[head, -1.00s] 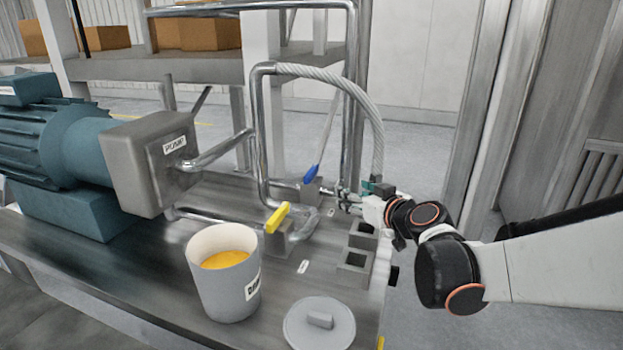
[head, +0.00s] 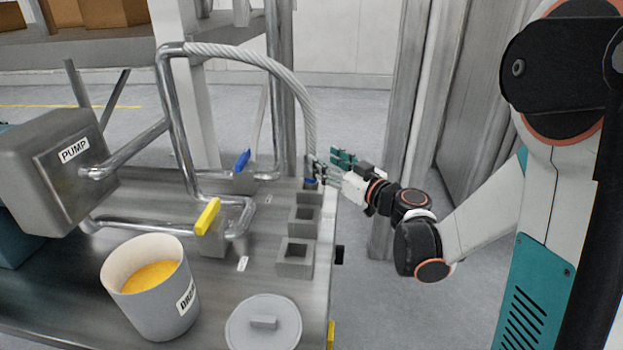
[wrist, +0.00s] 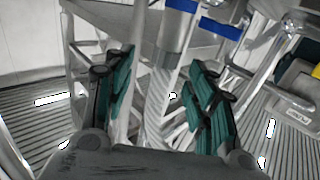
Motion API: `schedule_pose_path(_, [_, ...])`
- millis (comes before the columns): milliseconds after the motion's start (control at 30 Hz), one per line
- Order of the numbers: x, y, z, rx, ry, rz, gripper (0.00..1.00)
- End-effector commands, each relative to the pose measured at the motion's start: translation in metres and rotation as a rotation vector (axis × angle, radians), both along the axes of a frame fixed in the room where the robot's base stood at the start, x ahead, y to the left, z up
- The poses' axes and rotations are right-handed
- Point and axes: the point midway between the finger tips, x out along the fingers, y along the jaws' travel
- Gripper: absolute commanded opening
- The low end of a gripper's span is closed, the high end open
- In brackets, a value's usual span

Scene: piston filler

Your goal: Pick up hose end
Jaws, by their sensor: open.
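The hose (head: 300,90) is pale and braided. It arcs from the top of a metal pipe down to its lower end near the bench's right edge. The hose end (head: 311,181) shows a blue band there, partly hidden by my gripper (head: 325,166). In the wrist view the braided hose (wrist: 160,98), with a metal collar (wrist: 172,52) and blue band, runs between the two green-padded fingers. My gripper (wrist: 162,62) is open there, with gaps visible beside the hose. I cannot tell whether either finger touches it.
Square grey sockets (head: 294,259) stand along the bench's right side. A blue-handled valve (head: 242,160) and a yellow-handled valve (head: 208,216) stand left of them. A grey bucket (head: 160,310) of orange contents and a round lid (head: 263,330) are in front. A post (head: 397,120) stands behind my arm.

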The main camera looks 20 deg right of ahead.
Motion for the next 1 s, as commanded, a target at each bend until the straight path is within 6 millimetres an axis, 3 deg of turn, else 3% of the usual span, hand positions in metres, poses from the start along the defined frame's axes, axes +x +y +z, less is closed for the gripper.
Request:
schedule_pose_path(267, [0.013,0.009,-0.001,0.0,0.0,0.001,0.51])
schedule_pose_path(600, [0.05,0.03,-0.003,0.0,0.0,0.0,0.51])
schedule_pose_path(800, [0.051,0.03,-0.002,0.0,0.0,-0.001,0.51])
schedule_pose_path(867, [0.051,0.03,-0.002,0.0,0.0,-0.001,0.4])
schedule_pose_path(1000, [0.051,0.03,-0.002,0.0,0.0,-0.001,0.08])
